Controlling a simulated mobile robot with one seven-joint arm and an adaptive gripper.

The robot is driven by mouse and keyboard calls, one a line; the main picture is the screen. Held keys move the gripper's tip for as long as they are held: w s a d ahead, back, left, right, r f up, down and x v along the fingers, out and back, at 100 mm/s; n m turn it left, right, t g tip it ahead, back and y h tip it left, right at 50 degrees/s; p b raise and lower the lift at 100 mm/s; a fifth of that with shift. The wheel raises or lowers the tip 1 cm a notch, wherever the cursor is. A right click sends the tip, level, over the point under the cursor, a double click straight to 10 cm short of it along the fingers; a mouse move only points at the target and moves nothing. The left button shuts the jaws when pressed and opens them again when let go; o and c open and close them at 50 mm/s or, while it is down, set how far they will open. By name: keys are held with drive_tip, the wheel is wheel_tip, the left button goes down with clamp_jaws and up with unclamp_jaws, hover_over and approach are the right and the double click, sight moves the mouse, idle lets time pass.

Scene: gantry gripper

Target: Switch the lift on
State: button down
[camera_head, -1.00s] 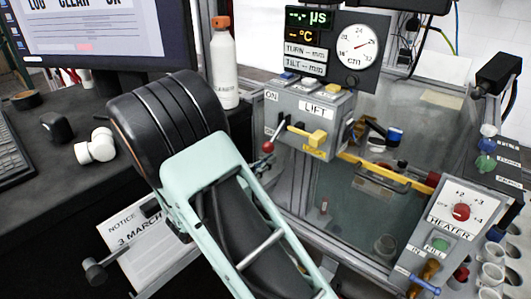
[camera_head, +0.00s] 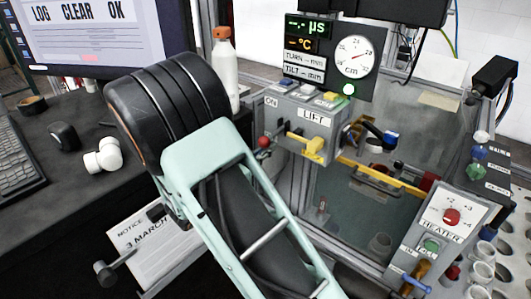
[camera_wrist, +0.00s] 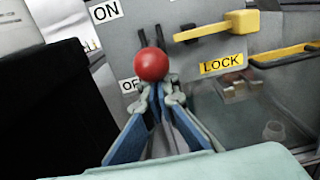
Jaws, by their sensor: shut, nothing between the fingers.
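The grey lift box (camera_head: 305,117) carries ON at the upper left and a LIFT label. In the wrist view a lever with a red ball (camera_wrist: 151,66) stands in front of the box, well below the ON label (camera_wrist: 105,11) and beside the partly covered OFF label (camera_wrist: 130,85). The red ball also shows in the head view (camera_head: 264,142). A yellow lock handle (camera_wrist: 218,28) lies roughly level above the LOCK label (camera_wrist: 221,64). My gripper (camera_wrist: 158,90) is shut and empty, its tips right at the ball's underside; contact cannot be told. My arm hides it in the head view.
A yellow-barred glass tank (camera_head: 380,179) stands right of the lift box, with the heater panel (camera_head: 450,216) in front. A white bottle (camera_head: 225,72) stands left of the box. A display panel with a dial (camera_head: 352,56) rises behind it.

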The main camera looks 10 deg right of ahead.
drive_tip(key=shift+r+p, duration=0.8)
drive_tip(key=shift+r, duration=0.4)
drive_tip(key=shift+s+a+f, duration=0.15)
drive_tip(key=shift+a+f, duration=0.05)
drive_tip(key=shift+f, duration=0.1)
drive_tip(key=shift+s+a+f+b, duration=0.45)
drive_tip(key=shift+a+f+b, duration=0.05)
drive_tip(key=shift+a, duration=0.15)
drive_tip(key=v, duration=0.7)
drive_tip(key=shift+p, duration=0.4)
